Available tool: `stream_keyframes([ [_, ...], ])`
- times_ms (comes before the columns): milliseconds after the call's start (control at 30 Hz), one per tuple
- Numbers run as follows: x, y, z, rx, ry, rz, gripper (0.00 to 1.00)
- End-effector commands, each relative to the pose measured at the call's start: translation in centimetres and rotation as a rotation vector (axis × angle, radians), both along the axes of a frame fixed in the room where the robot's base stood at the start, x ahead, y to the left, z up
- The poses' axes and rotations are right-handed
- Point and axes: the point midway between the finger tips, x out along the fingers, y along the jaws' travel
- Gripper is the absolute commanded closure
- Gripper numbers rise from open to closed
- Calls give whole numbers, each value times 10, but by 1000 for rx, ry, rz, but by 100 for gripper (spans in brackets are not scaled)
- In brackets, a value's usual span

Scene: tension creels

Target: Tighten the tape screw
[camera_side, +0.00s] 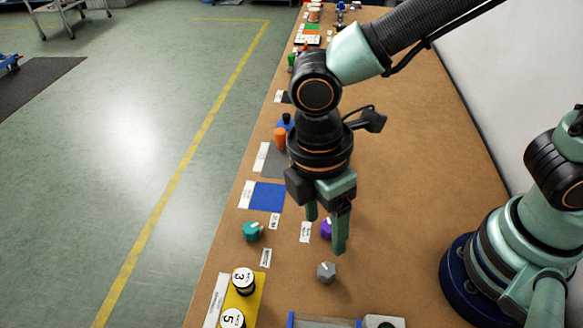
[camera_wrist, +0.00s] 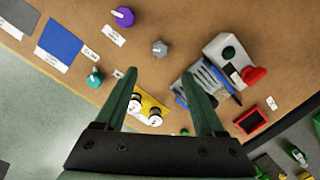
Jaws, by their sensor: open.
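Three knob-like screw heads stand on the brown bench: a teal one (camera_side: 251,231), a purple one (camera_side: 326,229) and a grey one (camera_side: 326,271). Small labels lie beside them, too small to read, so I cannot tell which is the tape screw. In the wrist view the teal (camera_wrist: 95,78), purple (camera_wrist: 123,17) and grey (camera_wrist: 160,48) knobs are all in sight. My gripper (camera_side: 325,236) points down, open and empty, above the bench near the purple and grey knobs. One finger partly hides the purple knob in the side view.
A yellow plate (camera_side: 257,300) with numbered black-and-white spools stands at the front left edge. A grey box with a red part (camera_wrist: 232,60) and a blue-edged tray (camera_wrist: 208,82) lie near the grey knob. The bench's right side is largely clear.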

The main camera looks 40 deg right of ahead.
Motion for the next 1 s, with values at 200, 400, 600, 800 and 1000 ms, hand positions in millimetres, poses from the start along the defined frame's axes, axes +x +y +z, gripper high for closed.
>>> stream_keyframes([
  [200,-10,-10,0,84,-55,267,29],
  [400,-11,-12,-11,91,-60,311,29],
  [600,-12,-12,-42,87,-55,309,29],
  [800,-12,-13,-75,87,-54,307,29],
  [1000,-12,-12,-102,89,-57,307,29],
])
